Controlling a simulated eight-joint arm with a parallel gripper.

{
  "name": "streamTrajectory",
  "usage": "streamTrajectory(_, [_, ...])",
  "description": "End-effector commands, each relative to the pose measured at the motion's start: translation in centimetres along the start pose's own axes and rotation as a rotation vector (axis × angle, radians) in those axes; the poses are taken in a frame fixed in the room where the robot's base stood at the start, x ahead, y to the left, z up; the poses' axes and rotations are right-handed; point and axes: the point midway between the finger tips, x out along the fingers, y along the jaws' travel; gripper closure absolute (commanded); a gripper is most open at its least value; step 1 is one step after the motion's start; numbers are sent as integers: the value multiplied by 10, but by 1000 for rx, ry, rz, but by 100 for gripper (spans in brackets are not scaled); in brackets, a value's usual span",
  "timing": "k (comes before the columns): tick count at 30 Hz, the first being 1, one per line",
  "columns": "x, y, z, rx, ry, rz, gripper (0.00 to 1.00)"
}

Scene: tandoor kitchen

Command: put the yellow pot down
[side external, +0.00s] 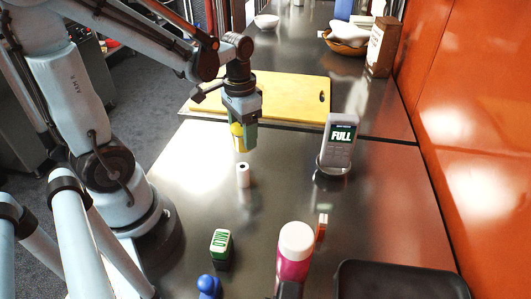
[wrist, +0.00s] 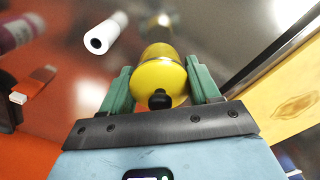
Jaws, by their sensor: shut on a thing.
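The yellow pot (wrist: 150,82), with a black knob on its lid, sits between the two green fingers of my gripper (wrist: 159,66) in the wrist view. The fingers press on it from both sides. In the side view the pot (side external: 238,131) is partly hidden by my gripper (side external: 246,136), which points down over the metal counter (side external: 190,190). The pot is in front of the yellow cutting board. I cannot tell whether its base touches the counter.
A white roll (side external: 243,175) stands close in front of the pot. The cutting board (side external: 290,92) lies behind. A green-labelled box (side external: 221,246), a pink bottle (side external: 293,262) and a black tray (side external: 400,283) are nearer the camera.

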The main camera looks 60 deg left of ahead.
Motion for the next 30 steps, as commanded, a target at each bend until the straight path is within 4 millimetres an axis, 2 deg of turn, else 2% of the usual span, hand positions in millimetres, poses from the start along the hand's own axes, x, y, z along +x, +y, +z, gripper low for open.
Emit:
streamTrajectory(7, [10, -6, -2, 1, 0, 0, 78])
streamTrajectory(18, [42, -6, -1, 0, 1, 0, 78])
streamTrajectory(30, [46, -6, -1, 0, 0, 0, 78])
